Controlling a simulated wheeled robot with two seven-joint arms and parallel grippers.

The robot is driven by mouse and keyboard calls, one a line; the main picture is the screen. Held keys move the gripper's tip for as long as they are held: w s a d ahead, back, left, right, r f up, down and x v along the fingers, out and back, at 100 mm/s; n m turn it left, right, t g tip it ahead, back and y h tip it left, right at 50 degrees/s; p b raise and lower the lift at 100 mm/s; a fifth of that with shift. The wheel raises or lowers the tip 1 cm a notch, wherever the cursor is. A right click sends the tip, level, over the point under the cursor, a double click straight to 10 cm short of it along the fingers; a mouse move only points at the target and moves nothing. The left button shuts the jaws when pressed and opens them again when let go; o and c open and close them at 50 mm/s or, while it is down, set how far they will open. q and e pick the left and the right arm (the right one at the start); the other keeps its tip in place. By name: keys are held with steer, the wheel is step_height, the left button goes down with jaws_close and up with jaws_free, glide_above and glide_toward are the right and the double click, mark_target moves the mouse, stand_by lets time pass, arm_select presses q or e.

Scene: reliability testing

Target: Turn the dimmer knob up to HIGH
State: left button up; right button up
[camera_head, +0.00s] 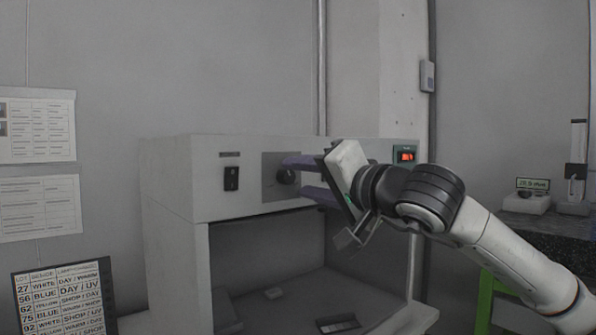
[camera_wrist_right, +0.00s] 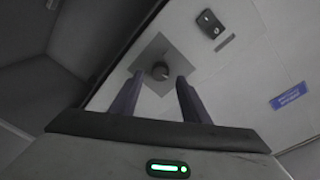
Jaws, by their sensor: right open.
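The dimmer knob (camera_head: 284,177) is dark and round, on a grey square plate (camera_head: 268,190) on the front of a light grey cabinet (camera_head: 205,205). It also shows in the right wrist view (camera_wrist_right: 160,71). My right gripper (camera_head: 294,174) is open, its two dark purple fingers pointing at the knob from the right. In the right wrist view its fingertips (camera_wrist_right: 160,78) lie to either side of the knob, with gaps on both sides. I cannot tell how far the tips are from the plate. The HIGH marking is not readable. My left gripper is out of view.
A black rocker switch (camera_head: 231,178) sits left of the knob. A lit red switch (camera_head: 405,154) is at the cabinet's right. The open bay below holds small items. A lot chart (camera_head: 62,297) stands at the left, and instruments (camera_head: 526,200) rest on a right-hand bench.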

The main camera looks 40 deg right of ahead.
steer(key=shift+w, duration=1.05)
steer(key=c, duration=1.1)
steer(key=shift+o, duration=0.2)
